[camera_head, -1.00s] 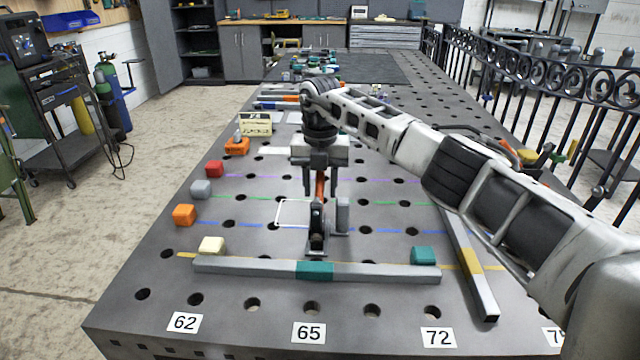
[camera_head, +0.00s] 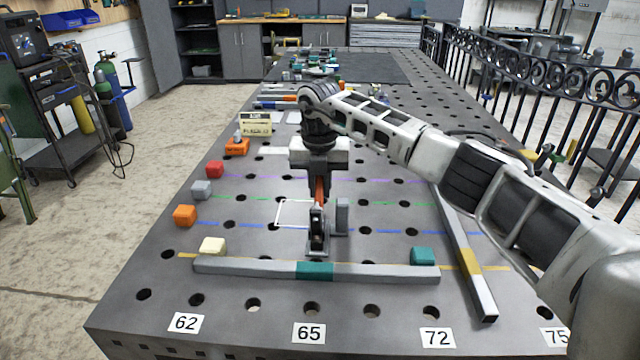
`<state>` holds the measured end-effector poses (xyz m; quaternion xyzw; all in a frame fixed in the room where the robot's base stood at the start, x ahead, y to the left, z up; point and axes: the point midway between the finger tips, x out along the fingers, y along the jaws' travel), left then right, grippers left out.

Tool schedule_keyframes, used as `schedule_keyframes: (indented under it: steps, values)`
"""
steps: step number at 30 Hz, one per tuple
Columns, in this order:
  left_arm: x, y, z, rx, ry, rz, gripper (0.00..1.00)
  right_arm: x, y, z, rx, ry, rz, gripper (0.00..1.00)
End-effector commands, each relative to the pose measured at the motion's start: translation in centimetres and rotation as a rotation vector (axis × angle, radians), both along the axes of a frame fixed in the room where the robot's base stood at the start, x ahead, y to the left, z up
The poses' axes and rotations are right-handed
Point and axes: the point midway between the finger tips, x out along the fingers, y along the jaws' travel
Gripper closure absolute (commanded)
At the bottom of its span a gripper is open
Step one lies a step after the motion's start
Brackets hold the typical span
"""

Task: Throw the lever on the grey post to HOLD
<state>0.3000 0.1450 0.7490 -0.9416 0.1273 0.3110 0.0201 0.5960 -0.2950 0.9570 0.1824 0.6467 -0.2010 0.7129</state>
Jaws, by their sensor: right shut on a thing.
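My right gripper (camera_head: 319,192) points down over the table and is shut on an orange-red lever handle (camera_head: 319,190). The lever rises from a dark grey bracket (camera_head: 318,240) fixed to the table. A short grey upright (camera_head: 342,216) stands just right of the bracket. The gripper hides the top of the lever. No HOLD mark can be read. My left gripper is not in view.
A grey bar with a teal middle (camera_head: 315,270) lies in front of the bracket, and another bar with a yellow band (camera_head: 468,262) lies to the right. Coloured blocks, among them an orange one (camera_head: 185,215), line the left edge. A white outline (camera_head: 296,214) is left of the lever.

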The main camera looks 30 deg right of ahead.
Motion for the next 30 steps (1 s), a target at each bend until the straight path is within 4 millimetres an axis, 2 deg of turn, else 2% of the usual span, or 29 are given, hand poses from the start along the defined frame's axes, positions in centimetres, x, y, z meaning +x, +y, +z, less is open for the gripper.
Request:
schedule_keyframes:
  steps: [5, 12, 21, 30]
  values:
    - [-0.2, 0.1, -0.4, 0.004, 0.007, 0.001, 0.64, -0.6, 0.3, 0.6, -0.06, -0.098, 0.005, 1.0]
    - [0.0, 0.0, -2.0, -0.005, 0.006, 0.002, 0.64, -1.6, 1.0, 0.9, -0.152, -0.253, 0.003, 1.0]
    - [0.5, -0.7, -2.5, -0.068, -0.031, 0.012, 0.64, -2.6, 1.6, 1.4, -0.239, -0.394, 0.0, 1.0]
    - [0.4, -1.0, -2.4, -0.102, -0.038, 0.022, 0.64, -3.0, 1.8, 2.0, -0.273, -0.445, -0.001, 1.0]
